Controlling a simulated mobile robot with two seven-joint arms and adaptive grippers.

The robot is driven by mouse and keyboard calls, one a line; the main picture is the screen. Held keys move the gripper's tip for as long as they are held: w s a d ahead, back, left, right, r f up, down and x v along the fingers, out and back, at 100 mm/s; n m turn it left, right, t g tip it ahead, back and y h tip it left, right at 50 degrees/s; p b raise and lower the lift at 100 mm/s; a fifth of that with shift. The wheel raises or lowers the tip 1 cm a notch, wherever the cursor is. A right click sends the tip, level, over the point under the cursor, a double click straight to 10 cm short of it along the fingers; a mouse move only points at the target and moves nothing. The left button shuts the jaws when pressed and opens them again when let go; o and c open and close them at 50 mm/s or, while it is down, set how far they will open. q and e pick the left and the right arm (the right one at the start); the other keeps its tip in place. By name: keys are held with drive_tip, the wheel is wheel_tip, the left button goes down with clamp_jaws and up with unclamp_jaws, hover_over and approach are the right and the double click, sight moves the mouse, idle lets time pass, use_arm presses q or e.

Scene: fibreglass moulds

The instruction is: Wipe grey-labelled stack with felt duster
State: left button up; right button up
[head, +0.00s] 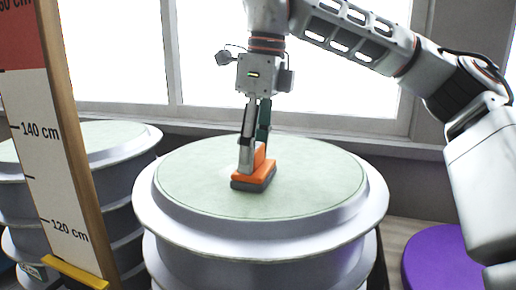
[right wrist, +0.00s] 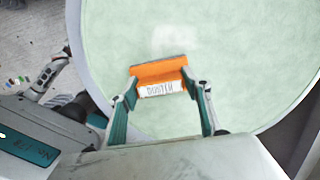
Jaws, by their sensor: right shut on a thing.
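The felt duster (head: 255,175) has an orange body and a dark grey felt base. My right gripper (head: 254,150) is shut on it from above. The duster rests on, or just above, the pale green round top of the middle stack (head: 320,180). In the right wrist view my right gripper (right wrist: 162,100) has a finger at each end of the orange duster (right wrist: 160,72), which bears a white lettered strip. A whitish haze (right wrist: 195,42) shows on the top beyond it. No label shows on the middle stack. My left gripper is not in view.
Another stack (head: 120,135) stands at the left, with a small label (head: 32,270) low on its side. An upright height scale (head: 45,150) stands in front of it. A purple round seat (head: 440,255) is at the lower right. Windows line the back.

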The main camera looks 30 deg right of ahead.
sight(245, 176)
drive_tip(key=shift+s+a, duration=0.3)
drive_tip(key=shift+a, duration=0.05)
drive_tip(key=shift+s+a+f+b, duration=0.15)
drive_tip(key=shift+s+a+b, duration=0.15)
drive_tip(key=shift+s+a, duration=0.85)
drive_tip(key=shift+a, duration=0.1)
wheel_tip(245, 176, up, 2)
drive_tip(key=shift+r+p, duration=0.2)
drive_tip(key=shift+p, duration=0.75)
drive_tip(key=shift+r, duration=1.8)
